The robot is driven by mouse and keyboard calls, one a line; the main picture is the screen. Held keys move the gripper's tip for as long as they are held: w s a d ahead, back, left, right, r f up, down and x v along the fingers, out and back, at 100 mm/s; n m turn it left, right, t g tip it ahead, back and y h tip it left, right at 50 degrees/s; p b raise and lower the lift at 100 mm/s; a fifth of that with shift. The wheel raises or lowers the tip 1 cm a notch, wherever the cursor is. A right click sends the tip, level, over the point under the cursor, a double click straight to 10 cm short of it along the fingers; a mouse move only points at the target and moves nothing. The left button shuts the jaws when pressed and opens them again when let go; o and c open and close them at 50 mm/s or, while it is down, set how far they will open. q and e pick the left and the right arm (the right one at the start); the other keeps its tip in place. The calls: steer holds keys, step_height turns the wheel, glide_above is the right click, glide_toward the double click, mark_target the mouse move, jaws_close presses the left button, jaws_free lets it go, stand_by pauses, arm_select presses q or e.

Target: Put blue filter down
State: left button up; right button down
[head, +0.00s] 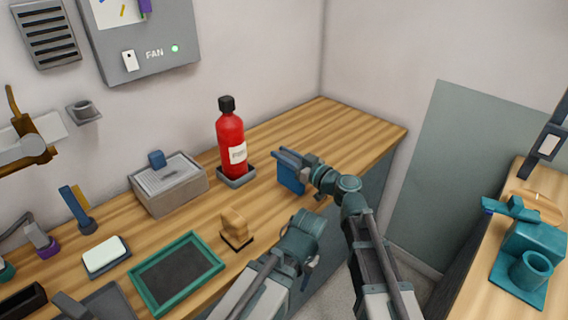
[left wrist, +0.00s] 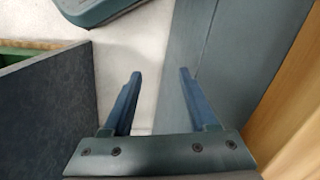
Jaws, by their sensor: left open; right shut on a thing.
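The blue filter (head: 290,180) is a flat blue block in the head view, at the counter's front edge, right of the red bottle. My right gripper (head: 293,159) is shut on its upper part. I cannot tell whether the filter touches the wooden counter (head: 342,131) or hangs just above it. My left gripper (left wrist: 158,75) is open and empty in the left wrist view, over the floor beside the cabinet front. In the head view my left arm hides its fingers.
A red bottle (head: 230,138) stands in a grey holder (head: 236,178). A grey box (head: 169,189), a wooden stamp (head: 236,229) and a green-framed tray (head: 163,289) lie to the left. The counter's far right end is clear. A teal device (head: 531,245) stands on another counter at right.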

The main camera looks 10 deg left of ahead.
step_height(320, 180, down, 2)
steer(key=shift+f+b, duration=0.15)
steer(key=shift+b, duration=0.5)
steer(key=c, duration=0.7)
jaws_free()
steer(key=shift+o, duration=0.2)
steer(key=shift+r, duration=0.25)
steer(key=v, duration=1.2)
